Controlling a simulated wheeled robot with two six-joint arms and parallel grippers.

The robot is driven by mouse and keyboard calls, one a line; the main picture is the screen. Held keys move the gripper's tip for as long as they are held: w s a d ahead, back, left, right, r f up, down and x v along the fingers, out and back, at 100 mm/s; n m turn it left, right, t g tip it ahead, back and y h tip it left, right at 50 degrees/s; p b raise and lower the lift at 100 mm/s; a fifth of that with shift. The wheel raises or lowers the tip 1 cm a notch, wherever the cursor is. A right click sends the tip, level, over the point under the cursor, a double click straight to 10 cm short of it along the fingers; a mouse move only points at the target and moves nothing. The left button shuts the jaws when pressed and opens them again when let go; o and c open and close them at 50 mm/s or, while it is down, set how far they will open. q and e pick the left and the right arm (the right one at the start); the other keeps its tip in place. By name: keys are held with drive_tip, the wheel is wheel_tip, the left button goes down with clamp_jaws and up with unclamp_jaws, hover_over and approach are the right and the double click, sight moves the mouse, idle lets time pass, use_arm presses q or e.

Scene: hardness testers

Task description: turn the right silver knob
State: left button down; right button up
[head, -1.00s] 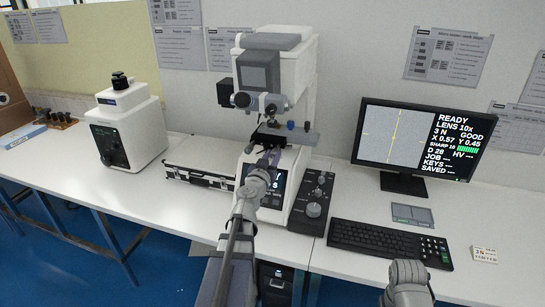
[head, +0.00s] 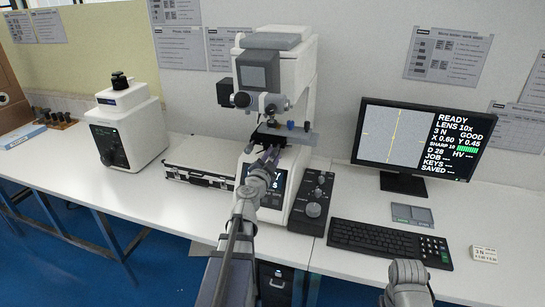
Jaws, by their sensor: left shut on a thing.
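The white hardness tester (head: 275,75) stands on the table in the middle of the head view. Its dark stage (head: 284,136) sits below the lens turret. My left gripper (head: 269,156) reaches up from below, in front of the stage. It is shut at the stage's front edge on the right silver knob, which the fingers mostly hide. My right gripper is not in view; only a grey part of my right arm shows at the bottom.
A control panel with a round dial (head: 314,209) is right of the tester's base. A keyboard (head: 388,242) lies before the monitor. A silver case (head: 203,165) and a second white machine (head: 126,130) are to the left.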

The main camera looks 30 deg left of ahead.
use_arm(q)
drive_tip(key=shift+d+m, duration=0.1)
drive_tip(key=shift+m, duration=0.4)
drive_tip(key=c, duration=0.6)
unclamp_jaws()
drive_tip(key=shift+s, duration=0.1)
